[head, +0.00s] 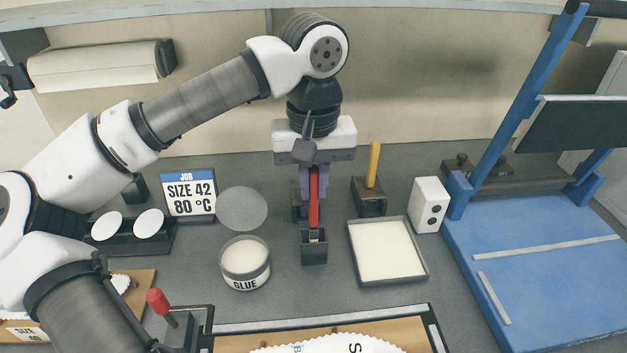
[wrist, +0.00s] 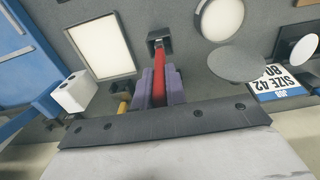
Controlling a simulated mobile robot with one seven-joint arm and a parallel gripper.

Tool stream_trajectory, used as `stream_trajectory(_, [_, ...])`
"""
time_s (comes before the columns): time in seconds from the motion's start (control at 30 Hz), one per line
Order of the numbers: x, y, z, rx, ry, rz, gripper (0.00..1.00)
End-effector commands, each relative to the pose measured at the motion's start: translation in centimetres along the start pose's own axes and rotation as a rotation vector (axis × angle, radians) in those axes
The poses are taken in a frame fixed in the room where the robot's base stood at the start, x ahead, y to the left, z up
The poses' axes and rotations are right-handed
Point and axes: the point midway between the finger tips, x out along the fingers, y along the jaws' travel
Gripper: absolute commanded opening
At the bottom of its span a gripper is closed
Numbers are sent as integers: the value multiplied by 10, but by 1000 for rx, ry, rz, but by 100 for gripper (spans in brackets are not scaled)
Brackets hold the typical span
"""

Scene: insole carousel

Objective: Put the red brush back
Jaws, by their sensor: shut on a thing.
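My gripper (head: 313,185) points down over the middle of the bench, its purple fingers shut on the red brush (head: 314,208). In the wrist view the red brush (wrist: 159,82) shows between the purple fingers (wrist: 158,90). The brush is roughly upright, and its lower end overlaps a small dark box-shaped holder (head: 314,252). That holder also shows in the wrist view (wrist: 152,48). I cannot tell whether the brush tip is inside it or above it. Another dark block (head: 298,207) stands just behind, partly hidden by the brush and fingers.
A yellow brush (head: 374,163) stands in its dark holder (head: 369,200) to the right. A glue pot (head: 245,265) is to the left, its grey lid (head: 242,208) behind it. A white-bottomed tray (head: 387,250) is right. A blue press (head: 530,260) fills the far right.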

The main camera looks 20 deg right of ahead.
Motion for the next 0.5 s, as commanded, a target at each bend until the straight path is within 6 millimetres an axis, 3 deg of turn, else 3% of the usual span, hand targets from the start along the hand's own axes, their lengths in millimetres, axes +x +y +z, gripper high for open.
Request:
stream_trajectory(0.33, [8,0,0,0,0,0,0])
stream_trajectory(0.37, [8,0,0,0,0,0,16])
stream_trajectory(0.5, [8,0,0,0,0,0,34])
